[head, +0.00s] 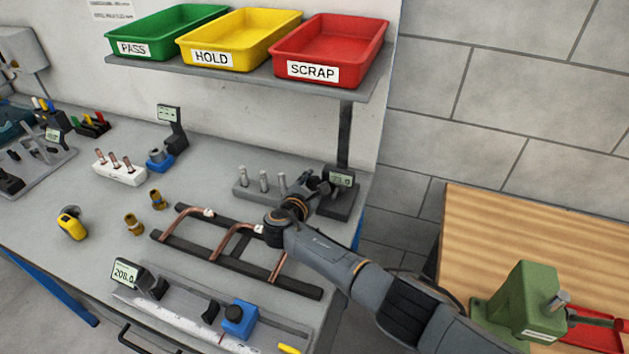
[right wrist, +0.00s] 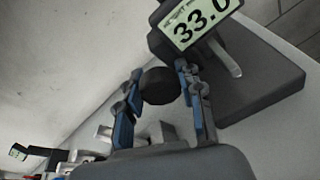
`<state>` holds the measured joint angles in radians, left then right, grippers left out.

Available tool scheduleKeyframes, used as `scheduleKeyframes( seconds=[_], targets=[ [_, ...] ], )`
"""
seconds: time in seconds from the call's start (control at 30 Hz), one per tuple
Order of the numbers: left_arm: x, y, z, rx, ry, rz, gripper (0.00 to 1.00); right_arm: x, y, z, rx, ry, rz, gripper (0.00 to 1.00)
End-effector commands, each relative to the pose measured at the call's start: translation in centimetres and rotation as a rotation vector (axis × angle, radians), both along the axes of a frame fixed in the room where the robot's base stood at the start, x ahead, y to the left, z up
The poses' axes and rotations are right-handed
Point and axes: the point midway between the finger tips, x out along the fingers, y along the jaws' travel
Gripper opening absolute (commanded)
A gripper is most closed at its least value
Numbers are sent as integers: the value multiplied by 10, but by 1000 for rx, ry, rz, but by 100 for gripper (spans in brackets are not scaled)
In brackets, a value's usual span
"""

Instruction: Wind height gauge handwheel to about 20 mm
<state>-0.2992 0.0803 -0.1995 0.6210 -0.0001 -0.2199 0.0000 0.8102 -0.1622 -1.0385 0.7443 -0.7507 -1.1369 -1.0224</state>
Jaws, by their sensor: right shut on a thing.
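The height gauge (head: 341,179) stands at the back right of the grey bench. In the right wrist view its display (right wrist: 200,18) reads about 33.0, with the last digit partly cut off. Its dark round handwheel (right wrist: 160,86) sits between the blue-padded fingers of my right gripper (right wrist: 158,95), which is shut on it. In the head view my right gripper (head: 318,184) is at the gauge, and the handwheel is hidden there. My left gripper is not in view.
Several grey pins (head: 264,180) stand left of the gauge. A dark frame with copper tubes (head: 236,242) lies in front, below my right arm. A shelf with green, yellow and red bins (head: 330,50) hangs above. A wooden table (head: 540,245) stands at right.

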Motion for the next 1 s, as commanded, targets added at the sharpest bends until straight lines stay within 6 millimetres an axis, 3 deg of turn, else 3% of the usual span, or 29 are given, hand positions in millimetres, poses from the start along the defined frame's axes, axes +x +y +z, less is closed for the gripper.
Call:
scheduleKeyframes(
  seconds=[0.73,0.77,0.8,1.0],
  targets=[
    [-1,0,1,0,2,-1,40,0,0,-1,-92,40,1,5],
    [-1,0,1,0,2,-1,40,0,0,-1,-92,40,1,43],
    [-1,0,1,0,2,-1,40,0,0,-1,-92,40,1,47],
    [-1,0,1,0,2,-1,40,0,0,-1,-92,39,0,47]
  ],
)
